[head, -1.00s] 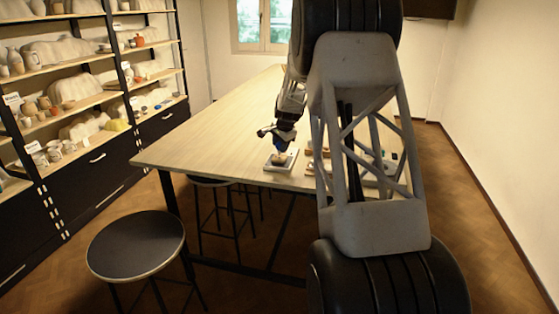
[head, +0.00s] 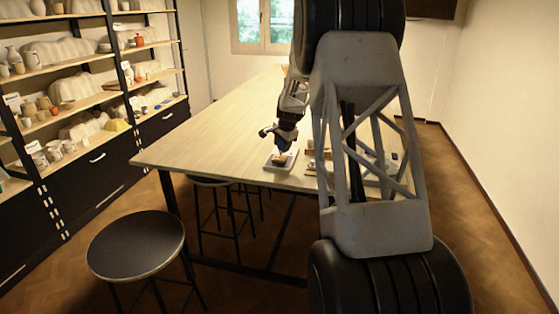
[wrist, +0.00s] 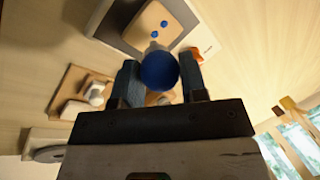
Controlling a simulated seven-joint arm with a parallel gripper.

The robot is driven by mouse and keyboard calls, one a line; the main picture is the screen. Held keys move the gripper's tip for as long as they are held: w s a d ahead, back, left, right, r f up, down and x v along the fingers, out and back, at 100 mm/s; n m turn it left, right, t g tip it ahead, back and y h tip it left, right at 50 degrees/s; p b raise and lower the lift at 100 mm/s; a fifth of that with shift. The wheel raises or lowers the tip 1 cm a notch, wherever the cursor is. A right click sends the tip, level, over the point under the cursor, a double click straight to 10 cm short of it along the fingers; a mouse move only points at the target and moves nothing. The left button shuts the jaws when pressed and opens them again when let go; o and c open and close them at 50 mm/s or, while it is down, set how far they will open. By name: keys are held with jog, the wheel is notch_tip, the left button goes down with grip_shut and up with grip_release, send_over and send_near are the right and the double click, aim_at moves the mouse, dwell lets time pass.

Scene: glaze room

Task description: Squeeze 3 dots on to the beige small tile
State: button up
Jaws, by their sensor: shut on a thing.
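My gripper (wrist: 160,76) is shut on a blue round bulb (wrist: 158,71) with a pale tip, seen in the wrist view. The tip points toward the small beige tile (wrist: 146,18); I cannot tell whether it touches. Two blue dots show on the tile, beyond the tip, and the bulb hides part of the near edge. The tile lies on a dark square plate on a white device (wrist: 102,13). In the head view my gripper (head: 282,150) is low over the white device (head: 272,166) near the table's front edge.
A small orange thing (wrist: 198,56) is beside the device. A black stool (head: 136,245) stands before the table (head: 215,135). The table's left part is clear.

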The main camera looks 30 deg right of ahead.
jog(key=shift+s+d+r, duration=0.1)
jog(key=shift+s+d, duration=0.2)
jog(key=shift+s, duration=0.05)
jog(key=shift+o, duration=0.2)
dwell(0.9)
jog(key=c, duration=0.4)
jog(key=o, duration=0.4)
jog(key=shift+c, duration=0.2)
jog(key=shift+r, duration=2.9)
